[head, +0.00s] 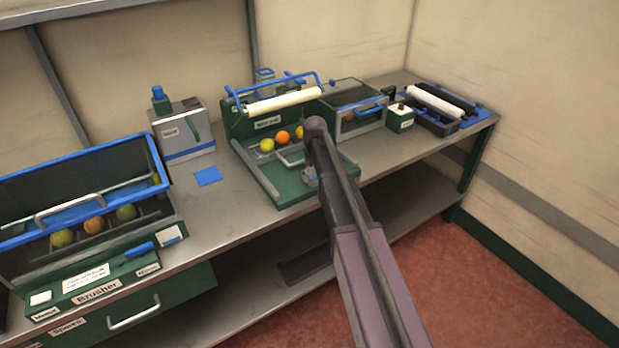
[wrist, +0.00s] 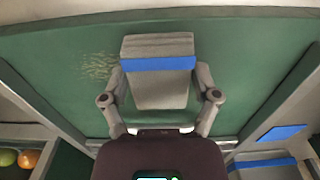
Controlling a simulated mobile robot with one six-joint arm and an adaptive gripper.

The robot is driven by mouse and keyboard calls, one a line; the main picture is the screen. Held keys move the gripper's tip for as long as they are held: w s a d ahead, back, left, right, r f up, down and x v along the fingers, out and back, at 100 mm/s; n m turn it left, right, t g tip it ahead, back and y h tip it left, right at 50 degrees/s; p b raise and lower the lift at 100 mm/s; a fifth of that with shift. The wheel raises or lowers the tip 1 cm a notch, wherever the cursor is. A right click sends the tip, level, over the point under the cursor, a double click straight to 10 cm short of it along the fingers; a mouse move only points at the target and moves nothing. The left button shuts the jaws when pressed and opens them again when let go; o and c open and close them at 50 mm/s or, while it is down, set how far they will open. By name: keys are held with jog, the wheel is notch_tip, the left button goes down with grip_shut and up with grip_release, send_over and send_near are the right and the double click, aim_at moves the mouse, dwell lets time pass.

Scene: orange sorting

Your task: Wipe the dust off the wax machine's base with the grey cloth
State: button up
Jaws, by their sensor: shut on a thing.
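The wax machine (head: 268,123) stands mid-bench, and its green base (head: 287,188) juts out in front. In the wrist view the base (wrist: 45,60) fills most of the picture. My gripper (wrist: 160,98) is shut on the grey cloth (wrist: 158,46), a folded grey pad with a blue band. The cloth is over the base; I cannot tell whether it touches. A pale yellowish dust patch (wrist: 97,66) lies on the base just left of the cloth. In the head view my arm hides most of the gripper and the dust.
Green and orange fruit (head: 282,137) sit at the machine's back. A blue square (head: 208,176) lies on the bench to its left. The brusher (head: 97,290) is at far left, a grey machine (head: 183,130) behind. A small green box (head: 400,118) and roller tray (head: 440,108) stand right.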

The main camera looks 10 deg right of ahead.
jog(key=shift+w+d, duration=0.2)
jog(key=shift+d, duration=0.25)
jog(key=shift+w+d+f, duration=0.1)
jog(key=shift+w+d, duration=0.2)
jog(key=shift+d, duration=0.6)
jog(key=shift+w+d, duration=0.3)
jog(key=shift+d, duration=0.6)
jog(key=shift+w+d, duration=0.4)
jog(key=shift+d, duration=0.5)
jog(key=shift+w+d, duration=0.35)
jog(key=shift+d, duration=0.5)
jog(key=shift+r, duration=0.2)
notch_tip(320, 180, up, 6)
jog(key=p, duration=0.6)
jog(key=shift+f, duration=0.1)
